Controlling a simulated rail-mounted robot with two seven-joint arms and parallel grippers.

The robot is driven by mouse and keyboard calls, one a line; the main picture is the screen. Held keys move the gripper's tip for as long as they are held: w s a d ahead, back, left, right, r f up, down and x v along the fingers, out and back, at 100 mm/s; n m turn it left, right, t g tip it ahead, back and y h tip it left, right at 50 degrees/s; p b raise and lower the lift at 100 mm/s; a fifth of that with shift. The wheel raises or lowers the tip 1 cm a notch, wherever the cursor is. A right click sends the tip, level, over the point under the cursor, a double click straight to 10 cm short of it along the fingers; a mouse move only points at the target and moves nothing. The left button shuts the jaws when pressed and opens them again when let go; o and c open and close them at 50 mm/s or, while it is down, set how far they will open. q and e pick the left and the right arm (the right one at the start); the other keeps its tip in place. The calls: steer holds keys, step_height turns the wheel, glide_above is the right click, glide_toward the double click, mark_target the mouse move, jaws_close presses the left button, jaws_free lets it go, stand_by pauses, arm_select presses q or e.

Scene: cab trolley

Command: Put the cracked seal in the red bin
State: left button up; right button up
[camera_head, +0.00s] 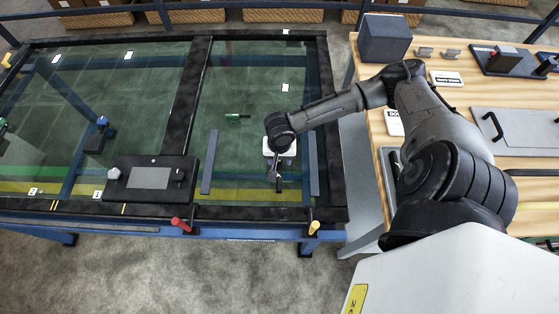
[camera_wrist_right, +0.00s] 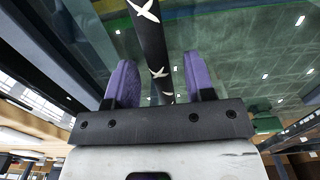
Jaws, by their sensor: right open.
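My right gripper (camera_head: 278,180) is over the right glass pane of the framed table, pointing down. In the right wrist view its two purple fingers (camera_wrist_right: 160,72) stand apart. A black strip with white crack-like marks (camera_wrist_right: 152,38), which looks like the cracked seal, runs between the fingers with a gap visible on both sides. In the head view the strip is hard to tell from the dark gripper. I see no red bin in either view. My left gripper is not in view.
Grey-blue bars (camera_head: 209,162) (camera_head: 313,165) lie on either side of my right gripper. A black console (camera_head: 150,178) sits to the left. Red (camera_head: 181,224) and yellow (camera_head: 314,227) handles stand at the front edge. A wooden bench (camera_head: 450,90) is at the right.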

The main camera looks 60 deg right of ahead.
steer(key=shift+f, duration=0.1)
steer(key=shift+c, duration=0.3)
jaws_close()
